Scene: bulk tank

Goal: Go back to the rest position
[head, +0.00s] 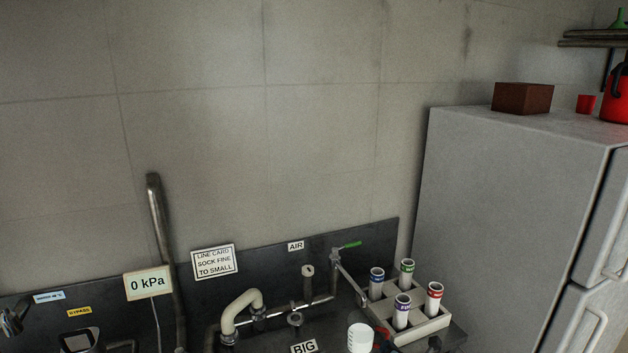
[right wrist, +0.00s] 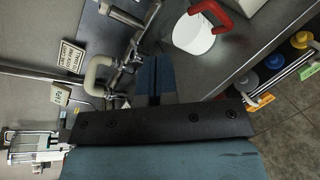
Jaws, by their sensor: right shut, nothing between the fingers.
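My right gripper (right wrist: 155,72) shows in the right wrist view with its two blue-grey fingers together and nothing between them. It is over the dark bench, beside a pale bent pipe (right wrist: 101,74) and a white cylinder (right wrist: 193,34). The fingers look apart from both. In the head view the same pale pipe (head: 241,308) and white cylinder (head: 361,338) stand at the bottom of the picture. I cannot make out the right gripper clearly there. My left gripper is not in view.
A red handle (right wrist: 212,14) is near the white cylinder.

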